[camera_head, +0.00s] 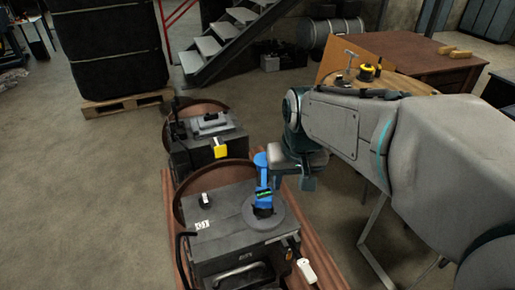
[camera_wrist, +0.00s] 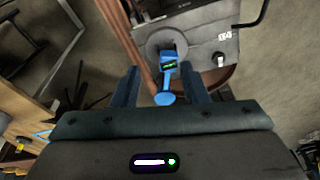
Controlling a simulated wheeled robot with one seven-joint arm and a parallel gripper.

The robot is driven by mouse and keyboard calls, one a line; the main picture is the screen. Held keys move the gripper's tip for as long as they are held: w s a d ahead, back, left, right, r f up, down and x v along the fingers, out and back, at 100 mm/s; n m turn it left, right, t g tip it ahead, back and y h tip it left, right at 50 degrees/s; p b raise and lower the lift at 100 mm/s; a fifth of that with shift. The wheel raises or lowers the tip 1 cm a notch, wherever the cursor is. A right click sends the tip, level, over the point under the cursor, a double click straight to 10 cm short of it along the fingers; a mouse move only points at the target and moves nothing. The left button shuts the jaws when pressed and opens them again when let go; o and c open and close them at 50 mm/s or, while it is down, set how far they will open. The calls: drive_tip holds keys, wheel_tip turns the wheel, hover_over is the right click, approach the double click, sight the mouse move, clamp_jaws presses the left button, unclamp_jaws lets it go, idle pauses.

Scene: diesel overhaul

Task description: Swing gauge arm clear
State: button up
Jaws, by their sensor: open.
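The gauge arm (camera_head: 262,179) is blue with a small green-lit display. It stands on a round grey collar (camera_head: 264,216) on top of the near grey engine block (camera_head: 232,232). In the wrist view the gauge arm (camera_wrist: 167,97) has its round blue end towards me, between my two fingers in the picture. My gripper (camera_head: 292,178) is just right of the gauge arm in the head view. In the wrist view my gripper (camera_wrist: 159,72) has its fingers spread, with a gap on either side of the blue end. I cannot tell how far the fingers are above it.
A second grey block (camera_head: 207,136) with a yellow part (camera_head: 219,148) stands behind. A white-ended handle (camera_head: 306,270) sticks out at the near block's right. A round wooden table (camera_head: 405,83) with tools is beyond my arm. Open floor (camera_head: 105,190) lies at left.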

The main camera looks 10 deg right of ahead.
drive_tip(key=w+f+m+g+b, duration=0.1)
drive_tip(key=w+f+b, duration=0.25)
drive_tip(key=w, duration=1.25)
drive_tip(key=g+b, duration=0.1)
drive_tip(key=b, duration=0.1)
hover_over(264, 176)
wheel_tip(264, 176, down, 10)
drive_tip(key=shift+m, duration=0.4)
wheel_tip(264, 176, down, 14)
drive_tip(key=shift+b, duration=0.35)
clamp_jaws()
